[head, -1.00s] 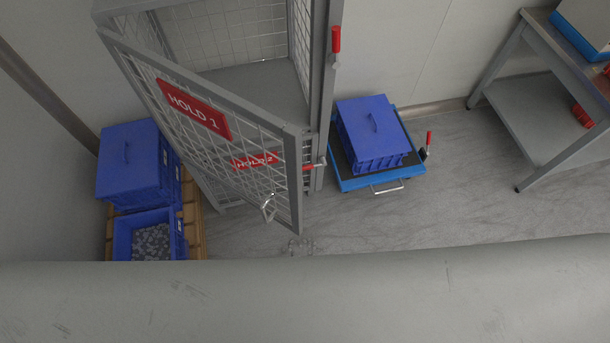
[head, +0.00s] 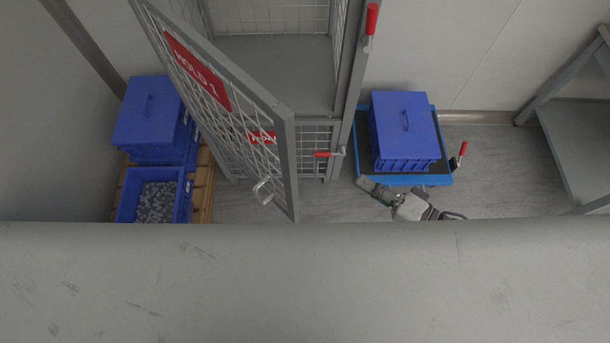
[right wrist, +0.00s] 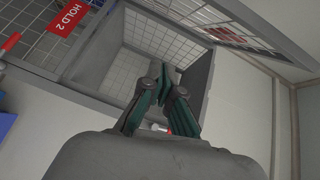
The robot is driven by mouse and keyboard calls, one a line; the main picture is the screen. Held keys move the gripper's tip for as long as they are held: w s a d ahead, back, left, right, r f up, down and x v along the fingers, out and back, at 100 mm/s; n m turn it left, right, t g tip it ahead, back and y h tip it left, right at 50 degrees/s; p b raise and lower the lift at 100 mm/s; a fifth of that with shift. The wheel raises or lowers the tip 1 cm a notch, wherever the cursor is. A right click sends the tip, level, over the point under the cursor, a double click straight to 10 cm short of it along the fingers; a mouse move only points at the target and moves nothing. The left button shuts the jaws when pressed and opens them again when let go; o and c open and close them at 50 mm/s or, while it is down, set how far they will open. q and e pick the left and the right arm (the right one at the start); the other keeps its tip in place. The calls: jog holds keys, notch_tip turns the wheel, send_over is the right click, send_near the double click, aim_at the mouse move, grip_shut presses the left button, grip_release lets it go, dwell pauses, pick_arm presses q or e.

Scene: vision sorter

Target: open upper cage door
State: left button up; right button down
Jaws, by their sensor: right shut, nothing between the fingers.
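The upper cage door (head: 232,88), a grey mesh frame with a red HOLD 1 sign (head: 197,70), stands swung open, its free edge away from the cage post (head: 354,85). A metal latch handle (head: 262,190) is near its lower free corner. The open upper compartment (head: 275,70) shows behind it. My right gripper (head: 366,184) is low, right of the door and apart from it, by the trolley's front edge. In the right wrist view its fingers (right wrist: 165,88) are shut and empty, with the open compartment behind them. My left gripper is not in view.
The lower door's HOLD 2 sign (head: 262,138) is partly hidden behind the upper door. A red handle (head: 328,154) sticks out there. A blue trolley (head: 443,170) carries a closed blue crate (head: 403,130). Left are a blue crate (head: 150,115) and an open blue bin (head: 152,203).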

jog(key=a+r+y+p, duration=0.1)
jog(key=a+r+p, duration=0.2)
jog(key=a, duration=1)
jog(key=shift+w+r+m+g+y, duration=0.25)
jog(key=shift+w+m+g+y, duration=0.05)
jog(key=shift+m, duration=0.1)
